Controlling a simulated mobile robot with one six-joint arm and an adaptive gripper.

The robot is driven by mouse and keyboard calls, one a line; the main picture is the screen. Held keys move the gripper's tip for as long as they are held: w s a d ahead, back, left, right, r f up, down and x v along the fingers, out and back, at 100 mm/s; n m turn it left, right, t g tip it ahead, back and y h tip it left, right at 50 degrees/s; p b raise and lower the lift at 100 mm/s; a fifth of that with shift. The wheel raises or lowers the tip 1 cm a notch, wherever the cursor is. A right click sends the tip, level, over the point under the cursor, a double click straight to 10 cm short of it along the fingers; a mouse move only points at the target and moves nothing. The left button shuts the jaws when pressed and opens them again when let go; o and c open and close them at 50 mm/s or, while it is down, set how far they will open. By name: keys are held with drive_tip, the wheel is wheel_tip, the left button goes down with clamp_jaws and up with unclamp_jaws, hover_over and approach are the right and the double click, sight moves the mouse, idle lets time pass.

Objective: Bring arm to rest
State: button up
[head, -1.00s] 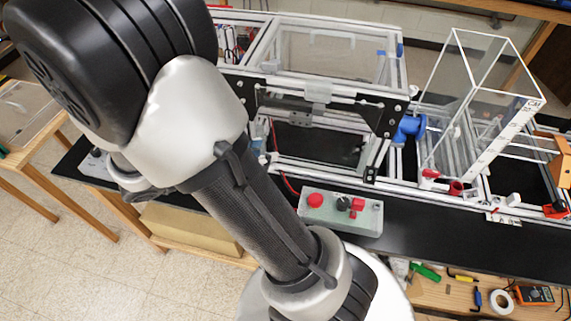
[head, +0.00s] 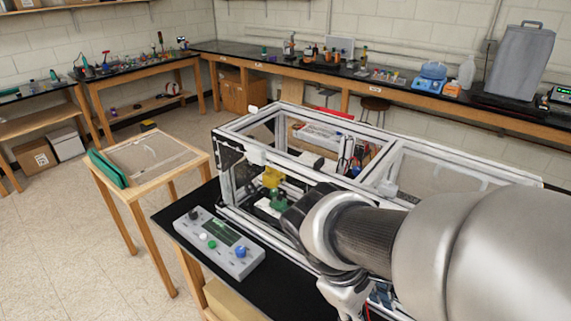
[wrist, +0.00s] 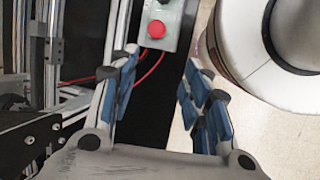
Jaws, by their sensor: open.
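My gripper (wrist: 158,88) shows in the wrist view with its two blue-padded fingers spread apart and nothing between them. Beneath the fingers lie a black bench surface (wrist: 152,110) and a red cable. A control box with a red button (wrist: 157,28) is ahead of the fingertips, at the top of the wrist view. In the head view my arm reaches in from the right, in front of the extrusion frame (head: 232,185); the gripper's fingers are not visible there.
The aluminium extrusion frame stands close to my arm on the black bench. A grey control panel (head: 218,243) lies at the bench's left end. A small wooden table (head: 150,165) stands to the left, with open floor (head: 80,235) around it. Another bench runs along the back wall.

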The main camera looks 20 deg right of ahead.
drive_tip(key=shift+s+a+r+m, duration=0.1)
drive_tip(key=shift+a+m, duration=0.05)
drive_tip(key=shift+m, duration=0.15)
drive_tip(key=a+r+m+t+y+b, duration=0.1)
drive_tip(key=a+r+m+t+y, duration=0.3)
drive_tip(key=a+m+t, duration=0.2)
drive_tip(key=shift+s+a+y+b, duration=0.3)
drive_tip(key=shift+a+y, duration=0.1)
drive_tip(key=shift+a, duration=0.45)
idle(2.6)
